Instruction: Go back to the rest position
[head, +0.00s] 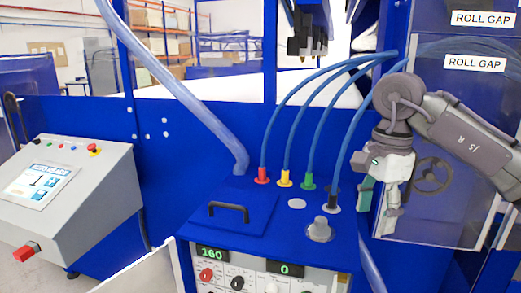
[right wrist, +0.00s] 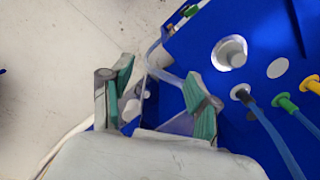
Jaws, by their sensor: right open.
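My right gripper (head: 377,208) hangs at the right of the blue machine box (head: 235,205), its fingers pointing down. In the right wrist view my right gripper (right wrist: 160,88) shows its two teal-padded fingers apart with nothing between them. The fingers appear beside the box's edge, and I cannot tell whether they touch it. My left gripper is out of view.
Blue hoses run to red (head: 262,176), yellow (head: 285,180), green (head: 308,182) and black (head: 333,203) connectors on the box. A metal knob (head: 320,230) and black handle (head: 229,211) stand on top. A grey control console (head: 95,200) stands left. A clear panel (head: 440,215) is behind my right gripper.

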